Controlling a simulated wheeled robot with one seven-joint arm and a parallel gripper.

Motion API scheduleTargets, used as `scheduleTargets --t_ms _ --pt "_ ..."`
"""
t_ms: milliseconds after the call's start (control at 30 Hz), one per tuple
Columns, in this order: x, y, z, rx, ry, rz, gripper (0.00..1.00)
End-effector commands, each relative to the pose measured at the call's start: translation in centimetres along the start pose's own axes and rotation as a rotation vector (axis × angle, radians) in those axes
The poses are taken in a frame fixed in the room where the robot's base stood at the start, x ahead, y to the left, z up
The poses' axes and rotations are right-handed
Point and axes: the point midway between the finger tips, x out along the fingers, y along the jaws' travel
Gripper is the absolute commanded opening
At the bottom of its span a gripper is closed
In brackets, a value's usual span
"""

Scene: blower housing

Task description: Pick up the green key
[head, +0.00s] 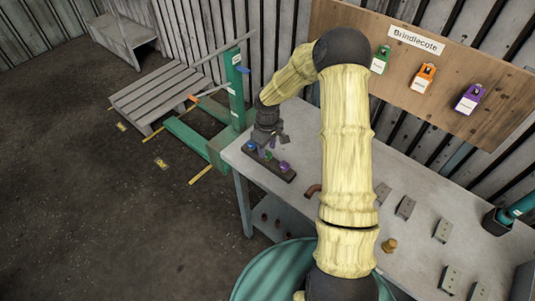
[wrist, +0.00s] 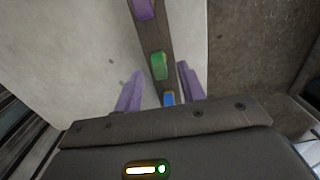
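The green key (wrist: 159,66) stands in a dark narrow holder (wrist: 151,35) between a blue key (wrist: 169,98) and a purple key (wrist: 144,8). In the head view the green key (head: 268,156) is small, on the holder at the table's left corner. My gripper (wrist: 160,86) is open, its two purple fingers spread apart. In the wrist view the green key shows between and slightly beyond the fingertips, the blue key lower down between the fingers. In the head view my gripper (head: 274,140) is just above the holder. I cannot tell any contact.
The grey table (head: 300,200) carries several small metal blocks, a brown pipe bend (head: 313,190) and a brass fitting (head: 389,245). A wooden board (head: 445,60) behind bears green, orange and purple locks. A green post (head: 236,90) stands left of the table.

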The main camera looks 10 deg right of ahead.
Motion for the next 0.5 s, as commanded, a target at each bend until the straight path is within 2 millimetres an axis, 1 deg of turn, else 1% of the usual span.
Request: scheduleTargets --t_ms 100,200,300,500 --pt "1.5 -0.1 0.1 -0.002 -0.003 -0.001 0.4" --pt "2.5 -0.1 0.1 -0.002 -0.001 0.0 0.4" --pt "2.8 0.0 0.1 -0.002 -0.001 0.001 0.4" --pt "2.8 0.0 0.1 -0.001 0.0 0.002 0.4"
